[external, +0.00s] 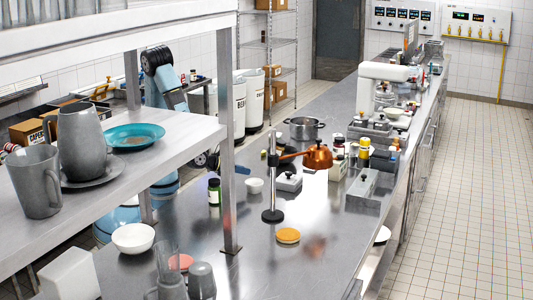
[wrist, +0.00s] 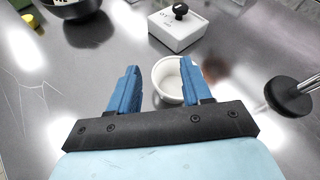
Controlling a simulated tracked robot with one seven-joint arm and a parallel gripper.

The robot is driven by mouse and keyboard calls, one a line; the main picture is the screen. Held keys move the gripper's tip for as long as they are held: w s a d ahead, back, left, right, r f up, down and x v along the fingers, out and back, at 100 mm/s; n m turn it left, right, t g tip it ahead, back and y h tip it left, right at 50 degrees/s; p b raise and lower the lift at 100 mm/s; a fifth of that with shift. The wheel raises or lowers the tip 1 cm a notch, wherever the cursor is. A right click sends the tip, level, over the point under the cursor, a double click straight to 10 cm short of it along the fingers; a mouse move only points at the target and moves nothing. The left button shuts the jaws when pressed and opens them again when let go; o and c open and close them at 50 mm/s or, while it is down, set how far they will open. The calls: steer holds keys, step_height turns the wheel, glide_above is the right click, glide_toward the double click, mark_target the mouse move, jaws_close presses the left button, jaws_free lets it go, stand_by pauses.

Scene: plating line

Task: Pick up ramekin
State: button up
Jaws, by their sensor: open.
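The ramekin is a small white round cup on the steel counter. In the external view the ramekin (external: 254,186) stands left of the lamp stand. In the wrist view the ramekin (wrist: 165,82) lies ahead of my gripper (wrist: 159,66), nearer the right finger, which covers part of its right side. My gripper's two blue fingers are spread apart with nothing held between them. I cannot tell from the wrist view whether the right finger touches the ramekin. In the external view the shelf post hides part of the area around my gripper.
A white box with a black knob (wrist: 178,30) sits just beyond the ramekin. The lamp stand's round black base (wrist: 291,97) is to the right. A dark bowl (wrist: 72,9) is at the upper left. A larger white bowl (external: 133,238) stands nearer the external camera.

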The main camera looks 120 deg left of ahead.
mark_target(256, 180)
steer(key=shift+a+f, duration=0.1)
steer(key=shift+f, duration=1.8)
steer(key=x, duration=0.4)
steer(key=shift+w+a+f, duration=0.1)
steer(key=shift+w+a, duration=0.15)
steer(key=shift+w, duration=0.1)
steer(key=shift+c, duration=0.3)
jaws_close()
